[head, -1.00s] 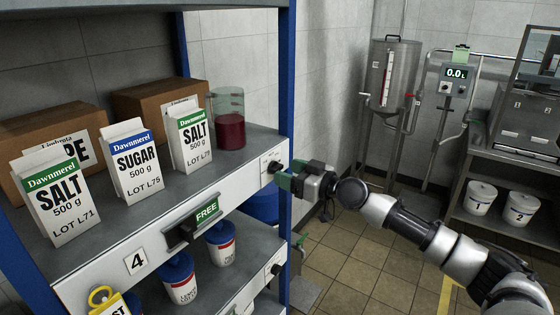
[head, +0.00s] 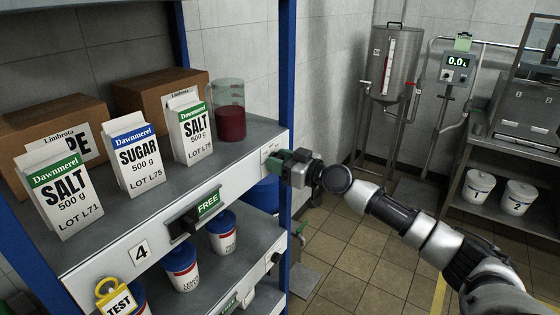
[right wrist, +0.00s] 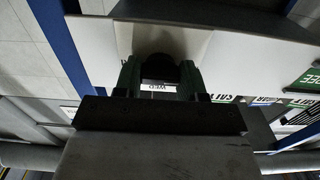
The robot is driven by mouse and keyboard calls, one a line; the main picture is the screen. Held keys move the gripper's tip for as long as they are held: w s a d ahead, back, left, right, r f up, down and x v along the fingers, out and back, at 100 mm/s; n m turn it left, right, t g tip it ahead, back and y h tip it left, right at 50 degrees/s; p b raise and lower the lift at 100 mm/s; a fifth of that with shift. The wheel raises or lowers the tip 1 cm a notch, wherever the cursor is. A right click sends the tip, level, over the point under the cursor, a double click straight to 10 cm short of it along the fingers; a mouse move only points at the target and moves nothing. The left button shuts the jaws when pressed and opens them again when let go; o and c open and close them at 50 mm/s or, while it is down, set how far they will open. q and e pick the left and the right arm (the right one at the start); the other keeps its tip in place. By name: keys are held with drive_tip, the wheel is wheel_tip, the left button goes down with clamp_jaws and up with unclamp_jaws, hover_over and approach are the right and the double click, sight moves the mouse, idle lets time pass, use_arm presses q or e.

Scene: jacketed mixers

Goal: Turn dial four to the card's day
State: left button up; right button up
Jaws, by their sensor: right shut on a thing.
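The front edge of the shelf marked 4 (head: 141,251) has a small white dial plate (head: 270,151) at its right end. My right gripper (head: 283,164) is at this plate and covers the dial in the head view. In the right wrist view its two green fingers (right wrist: 160,80) are shut on the black dial (right wrist: 158,68), one on each side. A small white label reading WED (right wrist: 159,87), upside down, shows between the fingers. The dial's other markings are hidden. No card with a readable day is in view. My left gripper is not in view.
A black slide with a green FREE sign (head: 208,203) sits on the same shelf edge. A yellow TEST tag (head: 114,297) hangs lower left. Salt and sugar cartons and a jug of red liquid (head: 229,112) stand above. A blue post (head: 287,70) is close to my gripper.

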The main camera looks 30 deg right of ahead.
drive_tip(key=m, duration=0.4)
drive_tip(key=shift+m, duration=2.4)
drive_tip(key=o, duration=0.9)
